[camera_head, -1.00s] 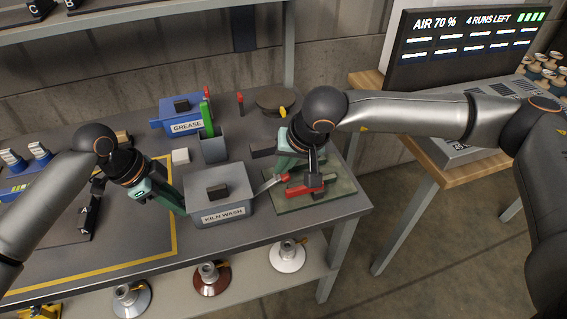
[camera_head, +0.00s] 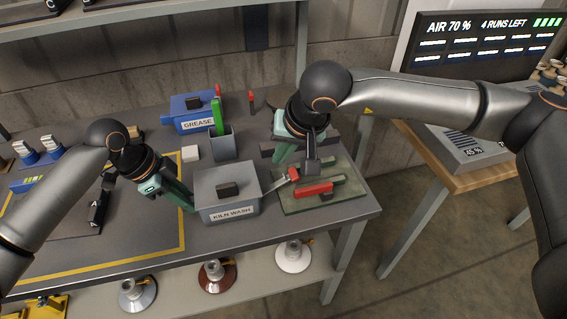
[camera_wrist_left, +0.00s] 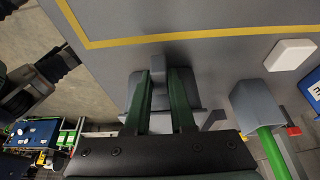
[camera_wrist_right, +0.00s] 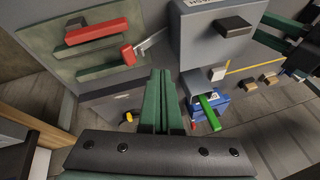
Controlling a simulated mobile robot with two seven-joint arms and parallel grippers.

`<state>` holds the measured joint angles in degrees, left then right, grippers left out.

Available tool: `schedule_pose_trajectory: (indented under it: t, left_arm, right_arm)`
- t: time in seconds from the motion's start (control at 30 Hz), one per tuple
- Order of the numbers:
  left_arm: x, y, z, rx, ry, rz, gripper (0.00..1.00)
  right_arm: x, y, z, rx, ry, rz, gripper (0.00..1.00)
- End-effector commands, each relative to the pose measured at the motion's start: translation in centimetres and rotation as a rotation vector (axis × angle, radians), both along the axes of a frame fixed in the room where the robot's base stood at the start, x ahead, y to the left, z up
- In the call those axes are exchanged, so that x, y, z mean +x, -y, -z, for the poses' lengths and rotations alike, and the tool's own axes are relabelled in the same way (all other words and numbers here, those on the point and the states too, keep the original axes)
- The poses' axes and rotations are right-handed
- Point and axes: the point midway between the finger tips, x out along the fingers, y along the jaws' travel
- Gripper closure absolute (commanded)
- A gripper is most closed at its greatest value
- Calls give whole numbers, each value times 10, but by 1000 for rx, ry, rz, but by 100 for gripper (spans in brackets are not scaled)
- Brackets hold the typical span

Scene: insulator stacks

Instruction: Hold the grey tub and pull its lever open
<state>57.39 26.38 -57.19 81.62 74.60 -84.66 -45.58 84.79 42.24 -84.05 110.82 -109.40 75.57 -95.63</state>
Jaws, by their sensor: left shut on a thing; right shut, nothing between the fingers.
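The grey tub (camera_head: 227,203), labelled KILN WASH, stands upright on the bench with a dark knob on its lid. A thin metal lever with a red tip (camera_head: 293,174) sticks out from the tub's right side; it also shows in the right wrist view (camera_wrist_right: 129,55). My left gripper (camera_head: 190,207) is shut on the tub at its left side; its green fingers flank a narrow grey part in the left wrist view (camera_wrist_left: 159,72). My right gripper (camera_wrist_right: 162,73) is shut and empty, above the bench behind the lever tip and not touching it.
A green board (camera_head: 345,188) with a red-handled clamp (camera_head: 315,188) lies right of the tub. A blue GREASE box (camera_head: 186,110), a grey cup (camera_head: 223,146) holding a green stick and a white block (camera_head: 191,153) stand behind. The bench's right edge is close to the board.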

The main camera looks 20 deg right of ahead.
Motion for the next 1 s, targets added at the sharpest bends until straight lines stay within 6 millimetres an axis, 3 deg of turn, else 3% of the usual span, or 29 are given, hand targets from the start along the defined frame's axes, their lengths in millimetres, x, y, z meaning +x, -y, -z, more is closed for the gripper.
schedule_pose_trajectory:
  t: [0.2, 0.4, 1.0]
  left_arm:
    - [0, 0, 0, 0, 1, -1, 100]
    - [0, 0, -1, 0, 1, -1, 100]
    - [1, -1, -1, 1, 0, -2, 100]
  right_arm:
    - [-18, 25, -40, 0, 3, 4, 100]
    - [-28, 36, -60, -1, 0, 1, 100]
    - [-30, 37, -65, -6, -2, -2, 100]
